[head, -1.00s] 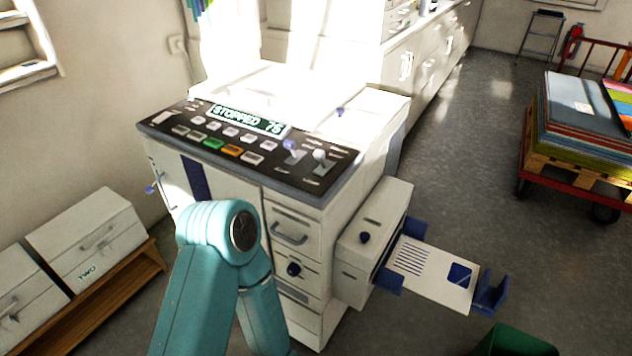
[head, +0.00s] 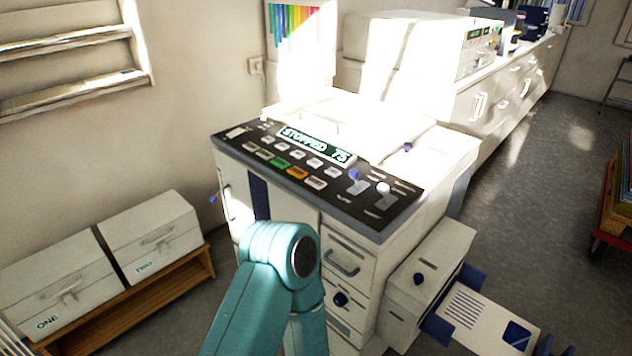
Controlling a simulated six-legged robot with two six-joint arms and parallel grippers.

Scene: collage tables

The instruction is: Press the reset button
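A white machine (head: 297,222) stands ahead with a dark sloping control panel (head: 232,145) on top. Its lit display (head: 316,146) reads "STOPPED 75". Below the display are two rows of buttons, mostly light grey, with a green button (head: 280,163) and an orange button (head: 297,173). The button labels are too small to read, so I cannot tell which is reset. Two levers with knobs, one blue (head: 355,175) and one white (head: 383,188), stand at the panel's right. A teal arm of mine rises in front of the machine, bent at a joint. Neither gripper is visible.
A paper tray (head: 485,318) sticks out low at the machine's right. White boxes marked ONE (head: 45,290) and TWO (head: 150,240) sit on a low wooden bench (head: 150,310) at left. A cabinet counter (head: 500,95) runs behind. Grey floor (head: 555,170) is open at right.

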